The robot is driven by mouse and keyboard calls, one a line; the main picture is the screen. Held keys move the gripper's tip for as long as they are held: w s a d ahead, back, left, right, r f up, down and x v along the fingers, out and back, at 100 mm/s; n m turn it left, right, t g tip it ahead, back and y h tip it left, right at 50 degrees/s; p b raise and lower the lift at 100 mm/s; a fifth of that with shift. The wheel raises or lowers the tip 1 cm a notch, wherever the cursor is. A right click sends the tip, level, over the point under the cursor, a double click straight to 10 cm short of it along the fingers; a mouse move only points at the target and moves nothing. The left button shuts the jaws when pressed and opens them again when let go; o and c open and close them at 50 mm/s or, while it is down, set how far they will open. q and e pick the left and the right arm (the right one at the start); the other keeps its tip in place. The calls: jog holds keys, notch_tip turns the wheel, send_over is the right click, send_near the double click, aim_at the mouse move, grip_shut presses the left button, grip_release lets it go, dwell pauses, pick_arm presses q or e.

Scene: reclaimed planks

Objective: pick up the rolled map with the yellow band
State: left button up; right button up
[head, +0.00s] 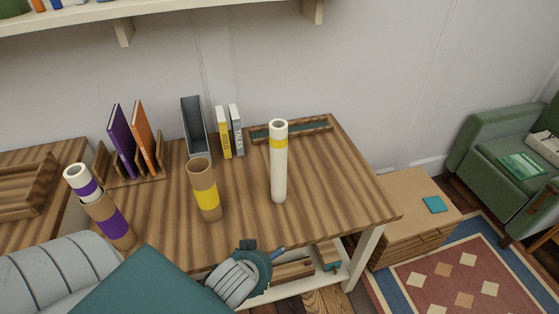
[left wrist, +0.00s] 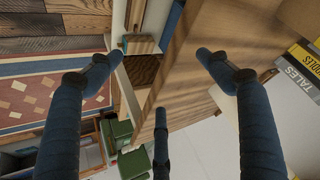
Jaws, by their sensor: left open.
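The cream rolled map with the yellow band (head: 279,175) stands upright on the wooden table (head: 335,190), its band near the top. A brown cardboard tube with a yellow band (head: 205,195) stands to its left; its top looks open and empty. At the far left, a white roll with a purple band (head: 80,180) stands in a brown tube with a purple band (head: 113,225). My left gripper (head: 262,250) is at the table's front edge, below and apart from the map. In the left wrist view its blue fingers (left wrist: 155,62) are spread and empty.
Behind are a rack with purple and orange books (head: 135,178), a grey file holder (head: 194,125), two upright books (head: 230,133) and a shallow tray (head: 308,128). A shelf (head: 170,15) hangs above. The table right of the map is clear.

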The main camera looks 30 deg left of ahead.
pick_arm(q)
jog(key=w+a+r+n+t+y, duration=0.25)
jog(key=w+a+r, duration=0.25)
jog(key=r, duration=0.4)
jog(key=t, duration=0.8)
send_near(279, 144)
jog(key=w+a, duration=0.1)
jog(key=w, duration=0.1)
jog(key=shift+m+h, duration=0.45)
jog(key=p+x, duration=0.2)
jog(key=x, duration=0.2)
jog(key=shift+w+f, duration=0.1)
jog(key=shift+w, duration=0.2)
jog(key=p+x, duration=0.2)
jog(key=x, duration=0.3)
jog(key=shift+w+a+r, duration=0.1)
jog(key=shift+w+r, duration=0.15)
jog(key=shift+w+f, duration=0.1)
jog(key=shift+w, duration=0.05)
jog(key=c, duration=1.5)
pick_arm(e)
jog(key=r, duration=0.1)
jog(key=s+r, duration=0.1)
jog(key=r, duration=0.1)
jog(key=d+r, duration=0.1)
jog(key=shift+s+r, duration=0.2)
jog(key=shift+r, duration=0.05)
